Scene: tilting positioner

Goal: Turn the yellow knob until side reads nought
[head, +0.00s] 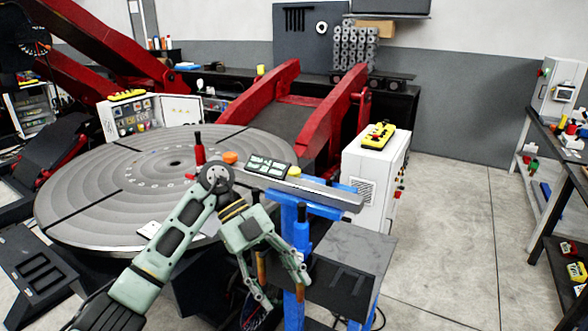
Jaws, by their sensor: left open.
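A small yellow knob (294,171) sits on the narrow grey panel (325,189) at the top of a blue stand (294,315), just right of a display (268,166). The display shows digits, too small to read, so I cannot tell the side value. An orange-red knob (230,157) is left of the display. My left gripper (285,289) is open and empty, with its fingers pointing down. It hangs in front of the blue stand, below the panel and apart from the yellow knob. My right gripper is not in view.
The large round tilting table (90,190) lies behind and left of my left arm. A red handle (199,150) stands up near the panel's left end. A white cabinet (365,170) with a yellow pendant (378,135) is close behind right. The floor (460,240) at right is clear.

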